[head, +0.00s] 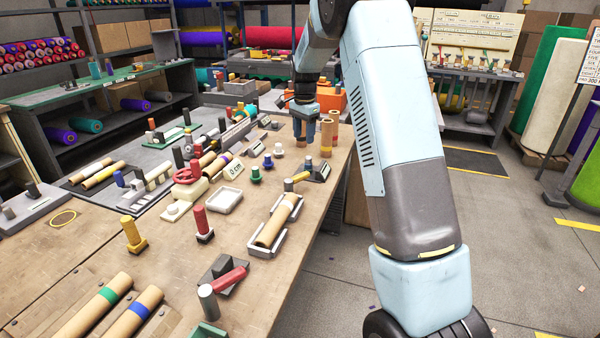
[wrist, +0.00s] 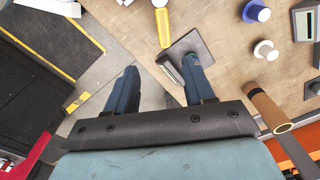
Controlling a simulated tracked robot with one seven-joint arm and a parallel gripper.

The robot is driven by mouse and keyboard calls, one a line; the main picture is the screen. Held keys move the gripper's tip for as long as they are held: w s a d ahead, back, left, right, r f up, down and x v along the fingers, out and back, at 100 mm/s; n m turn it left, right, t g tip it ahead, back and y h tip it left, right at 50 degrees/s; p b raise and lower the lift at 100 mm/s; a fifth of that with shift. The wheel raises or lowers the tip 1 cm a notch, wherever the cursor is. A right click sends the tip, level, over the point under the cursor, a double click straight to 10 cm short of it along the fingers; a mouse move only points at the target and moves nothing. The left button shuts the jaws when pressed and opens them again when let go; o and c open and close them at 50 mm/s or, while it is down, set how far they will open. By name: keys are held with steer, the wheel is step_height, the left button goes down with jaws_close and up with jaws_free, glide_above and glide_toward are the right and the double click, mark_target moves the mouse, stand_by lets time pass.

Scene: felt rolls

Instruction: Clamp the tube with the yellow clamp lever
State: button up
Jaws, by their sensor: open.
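A cardboard tube (head: 277,220) lies in a pale cradle (head: 257,250) near the table's right edge. A yellow lever (head: 297,179) lies low just beyond the tube's far end, by a dark grey clamp base (head: 318,172). In the wrist view the yellow lever (wrist: 163,27) is at the top, beside the grey base plate (wrist: 205,55). My gripper (head: 306,138) is above the table, farther back than the lever. In the wrist view my gripper's (wrist: 162,82) two blue fingers are apart and empty, short of the lever. Whether the clamp touches the tube cannot be told.
Another yellow lever (head: 131,232) stands upright at the left. A red-handled clamp (head: 228,279) lies in front. Upright cardboard tubes (head: 326,136) stand close to my gripper. White and blue spools (head: 255,174) stand left of the lever. The floor right of the table is open.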

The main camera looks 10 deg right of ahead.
mark_target(302, 173)
steer(key=shift+m, duration=0.3)
steer(key=f, duration=0.5)
steer(key=w+f, duration=0.1)
steer(key=f, duration=0.9)
steer(key=shift+w+f, duration=0.25)
steer(key=shift+f, duration=0.15)
jaws_close()
steer(key=shift+r, duration=0.1)
steer(key=shift+a, duration=0.1)
